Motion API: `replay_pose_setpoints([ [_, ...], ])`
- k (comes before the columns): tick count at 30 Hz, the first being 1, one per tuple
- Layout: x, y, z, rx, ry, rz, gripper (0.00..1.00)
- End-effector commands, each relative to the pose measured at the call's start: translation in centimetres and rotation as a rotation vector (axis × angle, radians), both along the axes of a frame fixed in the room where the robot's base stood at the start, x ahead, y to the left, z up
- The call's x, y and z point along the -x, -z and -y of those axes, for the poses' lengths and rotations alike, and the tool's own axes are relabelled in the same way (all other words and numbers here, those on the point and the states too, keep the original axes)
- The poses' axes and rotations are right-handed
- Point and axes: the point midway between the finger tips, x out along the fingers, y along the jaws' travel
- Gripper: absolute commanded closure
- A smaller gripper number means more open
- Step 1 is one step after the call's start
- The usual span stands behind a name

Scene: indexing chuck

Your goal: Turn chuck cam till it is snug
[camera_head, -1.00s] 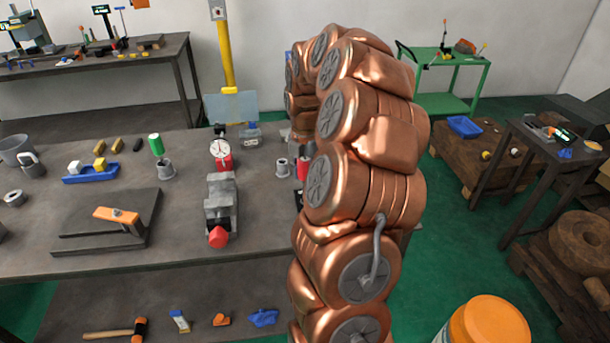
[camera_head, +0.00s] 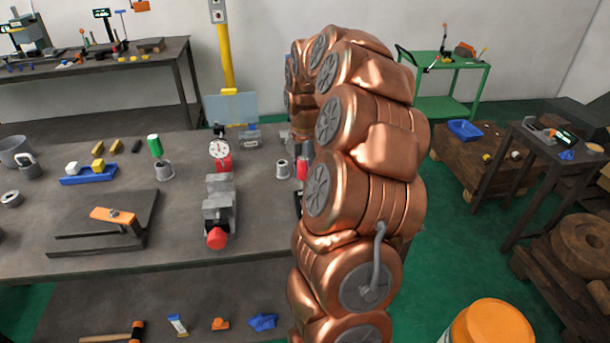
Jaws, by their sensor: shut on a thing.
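My copper-coloured arm rises on the right side of the workbench and bends over at the top. Its far end comes down behind its nearer links, so my gripper is hidden. I cannot make out the chuck or its cam. A small part of a red item (camera_head: 302,168) and a dark item (camera_head: 298,204) show at the arm's left edge. I cannot tell whether either belongs to the chuck.
On the workbench (camera_head: 185,215) stand a grey vise (camera_head: 218,200) with a red end, a dial gauge (camera_head: 220,150), a metal ring (camera_head: 282,168), a blue tray (camera_head: 88,177) and a dark plate (camera_head: 75,228) with an orange clamp (camera_head: 115,216). An orange-lidded bucket (camera_head: 490,325) stands at lower right.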

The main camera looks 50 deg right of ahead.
Motion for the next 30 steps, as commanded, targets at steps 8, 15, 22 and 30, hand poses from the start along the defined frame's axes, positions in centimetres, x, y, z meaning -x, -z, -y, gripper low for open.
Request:
replay_pose_setpoints([
  [8, 0.00, 0.14, 0.01, 0.000, 0.110, 0.000, 1.00],
  [15, 0.04, 0.03, 0.00, 0.000, 0.182, -0.001, 1.00],
  [22, 0.03, -0.04, -0.01, 0.000, 0.189, -0.001, 1.00],
  [30, 0.03, 0.10, 0.00, 0.000, 0.224, 0.000, 1.00],
])
